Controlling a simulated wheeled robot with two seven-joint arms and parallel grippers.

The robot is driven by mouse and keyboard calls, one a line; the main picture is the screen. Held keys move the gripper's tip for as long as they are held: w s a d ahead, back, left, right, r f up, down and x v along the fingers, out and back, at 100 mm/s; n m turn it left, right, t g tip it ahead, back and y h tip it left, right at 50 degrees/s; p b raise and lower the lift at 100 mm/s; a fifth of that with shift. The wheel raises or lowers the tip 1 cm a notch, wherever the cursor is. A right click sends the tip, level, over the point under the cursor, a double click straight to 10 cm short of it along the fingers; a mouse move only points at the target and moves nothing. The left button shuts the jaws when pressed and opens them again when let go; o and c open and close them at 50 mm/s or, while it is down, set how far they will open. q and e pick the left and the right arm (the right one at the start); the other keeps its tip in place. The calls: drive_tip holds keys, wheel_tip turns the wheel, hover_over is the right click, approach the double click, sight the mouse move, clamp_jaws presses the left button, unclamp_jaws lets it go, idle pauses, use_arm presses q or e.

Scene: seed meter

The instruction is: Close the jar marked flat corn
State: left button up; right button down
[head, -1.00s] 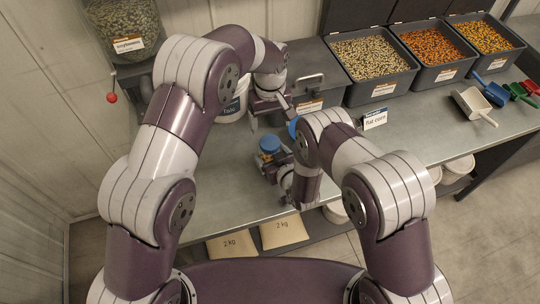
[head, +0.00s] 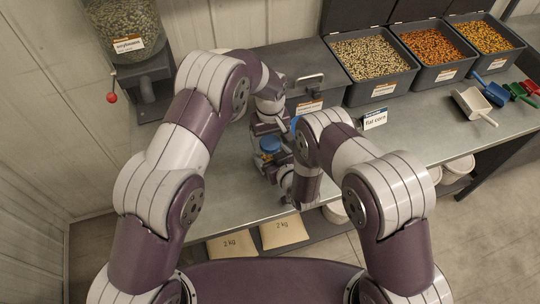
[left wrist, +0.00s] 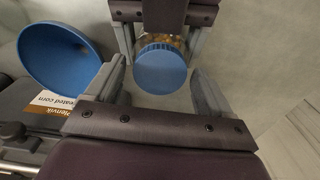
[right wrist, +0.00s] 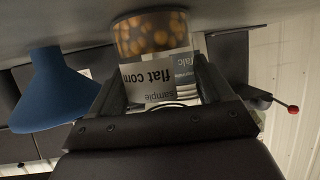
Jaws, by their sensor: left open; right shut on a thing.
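The jar marked flat corn (right wrist: 150,36) is clear, holds orange kernels and shows upside down in the right wrist view. My right gripper (right wrist: 165,95) is shut around it. A blue lid (left wrist: 161,70) sits on top of the jar; it also shows in the head view (head: 269,144). I cannot tell how tight it is. My left gripper (left wrist: 160,88) is open and empty above the lid, its fingers on either side of it in the left wrist view, apart from it. In the head view my left gripper (head: 264,127) is just behind the lid.
A blue funnel (left wrist: 58,55) is close to my left gripper. A "flat corn" card (head: 375,119) stands right of my right arm. Seed bins (head: 378,92) and scoops (head: 476,104) are further right. A soybeans dispenser (head: 127,38) stands back left. The table's left part is clear.

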use_arm(q)
drive_tip(key=c, duration=1.1)
drive_tip(key=shift+o, duration=0.2)
drive_tip(key=o, duration=1.2)
drive_tip(key=shift+o, duration=0.2)
drive_tip(key=shift+r, duration=0.1)
wheel_tip(320, 180, up, 7)
drive_tip(key=shift+r, duration=0.2)
use_arm(e)
unclamp_jaws()
use_arm(q)
drive_tip(key=shift+f+b, duration=0.95)
use_arm(e)
drive_tip(key=v, duration=1.2)
drive_tip(key=shift+s+d, duration=0.15)
drive_tip(key=shift+s, duration=0.2)
